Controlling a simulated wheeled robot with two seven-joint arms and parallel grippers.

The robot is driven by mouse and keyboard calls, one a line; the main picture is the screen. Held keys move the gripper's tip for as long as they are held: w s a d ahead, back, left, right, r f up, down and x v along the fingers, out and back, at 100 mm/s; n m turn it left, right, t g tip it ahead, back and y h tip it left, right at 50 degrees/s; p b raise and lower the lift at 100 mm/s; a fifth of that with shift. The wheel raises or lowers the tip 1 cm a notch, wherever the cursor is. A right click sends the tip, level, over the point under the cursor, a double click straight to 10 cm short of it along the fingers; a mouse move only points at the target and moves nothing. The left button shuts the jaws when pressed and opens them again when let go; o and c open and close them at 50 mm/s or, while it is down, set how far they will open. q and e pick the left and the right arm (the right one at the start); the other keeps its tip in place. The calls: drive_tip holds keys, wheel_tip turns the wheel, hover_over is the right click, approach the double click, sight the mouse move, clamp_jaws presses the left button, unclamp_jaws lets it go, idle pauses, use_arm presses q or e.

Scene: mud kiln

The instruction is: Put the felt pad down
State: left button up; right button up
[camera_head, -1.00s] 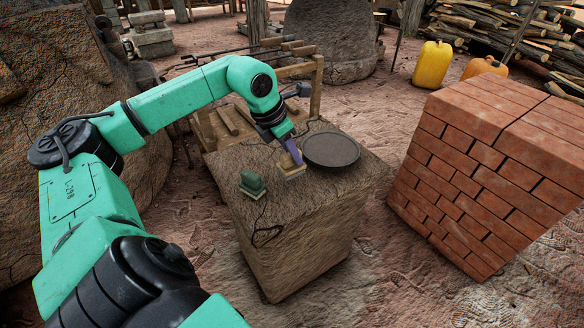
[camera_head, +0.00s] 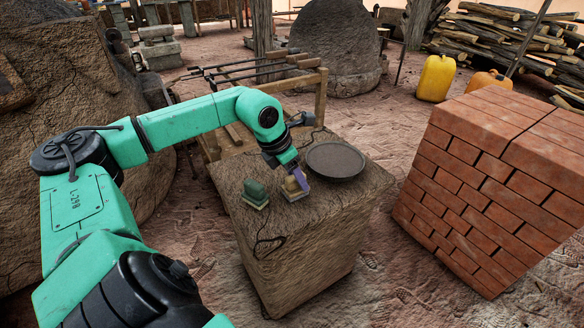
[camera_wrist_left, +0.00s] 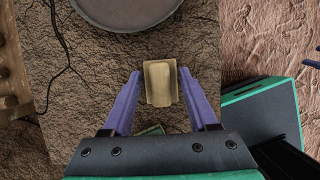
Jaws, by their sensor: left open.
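The felt pad appears to be the tan block with a paler base (camera_head: 292,190), sitting on the clay block's top (camera_head: 325,195). It also shows in the left wrist view (camera_wrist_left: 160,83). My left gripper (camera_head: 299,180) is over it, its purple fingers spread on either side with gaps visible in the left wrist view (camera_wrist_left: 160,76). A similar green block on a pale base (camera_head: 255,193) stands to its left. In the left wrist view only a sliver of it shows behind my gripper body.
A dark round dish (camera_head: 335,161) lies on the clay top just right of my gripper. A red brick stack (camera_head: 480,190) stands to the right across a gap. A wooden frame (camera_head: 318,95) with metal rods is behind the clay block. The clay top's front right is clear.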

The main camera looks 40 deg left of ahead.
use_arm(q)
drive_tip(key=shift+f, duration=0.25)
drive_tip(key=v, duration=0.3)
drive_tip(key=shift+w+a+r, duration=0.1)
drive_tip(key=shift+a, duration=0.05)
drive_tip(key=d+p+v, duration=0.1)
drive_tip(key=v, duration=1)
drive_tip(key=shift+s+a+r, duration=0.25)
drive_tip(key=shift+s+a, duration=0.05)
drive_tip(key=shift+a, duration=0.05)
use_arm(e)
drive_tip(key=shift+g+h, duration=0.5)
drive_tip(key=shift+g, duration=0.3)
drive_tip(key=s+d+r, duration=0.2)
drive_tip(key=d, duration=0.1)
drive_tip(key=shift+r, duration=0.1)
